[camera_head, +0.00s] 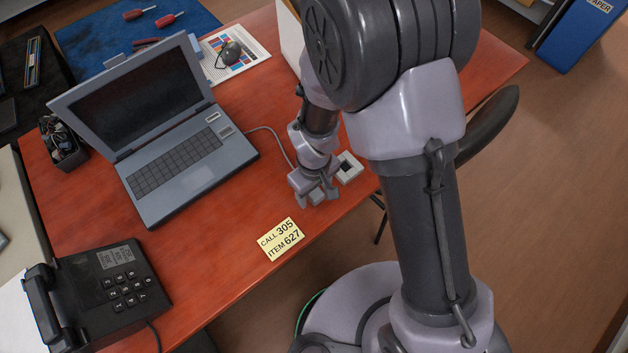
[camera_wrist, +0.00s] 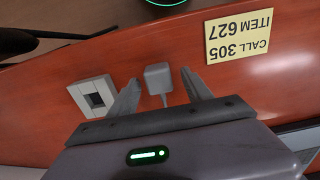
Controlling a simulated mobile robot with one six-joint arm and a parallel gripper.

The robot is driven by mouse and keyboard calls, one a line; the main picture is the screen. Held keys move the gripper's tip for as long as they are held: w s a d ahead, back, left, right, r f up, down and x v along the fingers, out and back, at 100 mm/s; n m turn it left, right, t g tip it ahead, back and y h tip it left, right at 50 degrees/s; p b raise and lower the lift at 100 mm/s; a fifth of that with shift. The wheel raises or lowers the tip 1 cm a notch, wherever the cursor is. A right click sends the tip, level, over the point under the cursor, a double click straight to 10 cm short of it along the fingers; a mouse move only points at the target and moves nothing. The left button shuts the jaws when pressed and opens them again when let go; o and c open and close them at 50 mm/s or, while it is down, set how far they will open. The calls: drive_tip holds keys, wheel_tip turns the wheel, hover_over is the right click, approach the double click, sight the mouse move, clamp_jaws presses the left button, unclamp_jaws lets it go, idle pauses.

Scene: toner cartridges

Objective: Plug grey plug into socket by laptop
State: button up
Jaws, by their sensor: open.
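The grey plug (camera_wrist: 158,77) lies on the red-brown table, between and just beyond the fingertips of my gripper (camera_wrist: 160,82) in the wrist view. My gripper is open and empty, above the table near its front edge; it also shows in the head view (camera_head: 314,192). The white socket (camera_wrist: 92,95) with a dark square opening lies left of the plug in the wrist view. In the head view the socket (camera_head: 348,168) is right of my gripper. The laptop (camera_head: 160,125) stands open, and a grey cable (camera_head: 270,132) runs from its right side toward my gripper.
A yellow note (camera_head: 281,240) lies near the table's front edge. A black telephone (camera_head: 105,292) is at the lower left. The table (camera_head: 215,235) is bare between laptop and note.

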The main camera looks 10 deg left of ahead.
drive_tip(key=shift+f, duration=0.8)
drive_tip(key=shift+c, duration=0.2)
clamp_jaws()
drive_tip(key=shift+r, duration=0.15)
drive_tip(key=shift+r, duration=0.1)
drive_tip(key=shift+r+p, duration=1.2)
drive_tip(key=shift+r, duration=0.4)
